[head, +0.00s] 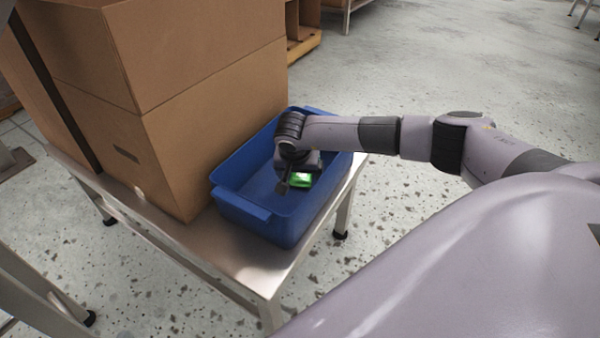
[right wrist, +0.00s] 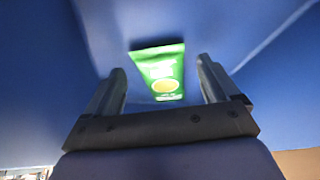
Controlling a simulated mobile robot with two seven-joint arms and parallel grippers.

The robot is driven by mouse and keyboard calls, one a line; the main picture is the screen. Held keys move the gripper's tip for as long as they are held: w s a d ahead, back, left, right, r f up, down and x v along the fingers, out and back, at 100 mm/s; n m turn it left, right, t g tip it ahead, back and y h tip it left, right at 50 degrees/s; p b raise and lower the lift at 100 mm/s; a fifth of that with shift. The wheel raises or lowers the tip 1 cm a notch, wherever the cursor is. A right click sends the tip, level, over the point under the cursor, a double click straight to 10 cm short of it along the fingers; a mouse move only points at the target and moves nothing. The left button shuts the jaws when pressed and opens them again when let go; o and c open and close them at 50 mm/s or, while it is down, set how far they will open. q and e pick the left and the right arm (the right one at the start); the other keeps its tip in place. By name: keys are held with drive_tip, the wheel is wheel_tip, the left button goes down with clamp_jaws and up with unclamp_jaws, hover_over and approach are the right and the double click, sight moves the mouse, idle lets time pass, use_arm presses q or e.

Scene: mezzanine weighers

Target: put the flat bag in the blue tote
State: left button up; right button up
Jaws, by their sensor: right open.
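The blue tote (head: 262,212) stands on the metal table beside the cardboard boxes. The flat bag (head: 303,179) is green with a pale yellow round mark and shows inside the tote, just by my right gripper (head: 293,186). In the right wrist view the flat bag (right wrist: 162,72) appears ahead of and between the two fingers of the open right gripper (right wrist: 160,80), with blue tote surfaces (right wrist: 225,30) around it. I cannot tell whether the bag touches the tote floor. My left gripper is not in view.
Large stacked cardboard boxes (head: 170,90) stand on the table (head: 240,260) close against the tote's left side. The table's bare front edge is narrow. Speckled floor (head: 430,70) lies open beyond to the right.

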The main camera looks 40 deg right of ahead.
use_arm(q)
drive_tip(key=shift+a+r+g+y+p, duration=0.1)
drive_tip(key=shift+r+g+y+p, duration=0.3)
drive_tip(key=shift+p, duration=1.55)
use_arm(e)
drive_tip(key=v, duration=1.1)
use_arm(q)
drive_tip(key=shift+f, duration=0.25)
use_arm(e)
drive_tip(key=shift+a, duration=0.1)
